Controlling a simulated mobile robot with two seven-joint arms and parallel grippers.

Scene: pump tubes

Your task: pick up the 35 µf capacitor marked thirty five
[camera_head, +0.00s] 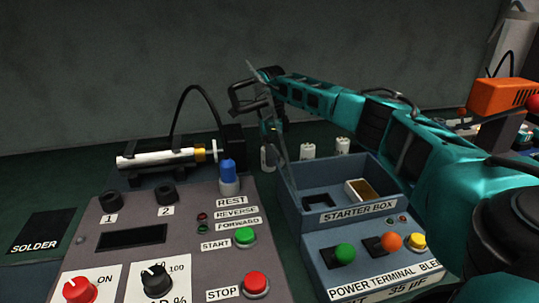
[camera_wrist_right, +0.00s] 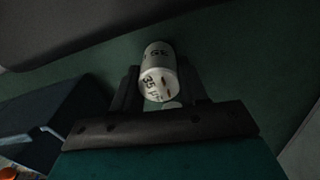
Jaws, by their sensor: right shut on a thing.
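A white cylindrical capacitor (camera_wrist_right: 157,72) with dark "35 µ" lettering and reddish terminal marks on its end sits between the two fingers of my right gripper (camera_wrist_right: 158,88) in the right wrist view. The gripper is shut on it. In the head view my right gripper (camera_head: 268,138) points down behind the starter box, with the capacitor (camera_head: 267,158) at its tips. I cannot tell whether the capacitor touches the surface below. My left gripper is not in view.
Two other white capacitors (camera_head: 307,151) (camera_head: 343,146) stand behind the starter box (camera_head: 348,217), to the right of my gripper. A grey control panel (camera_head: 130,262) with knobs and a syringe pump (camera_head: 165,159) is at left.

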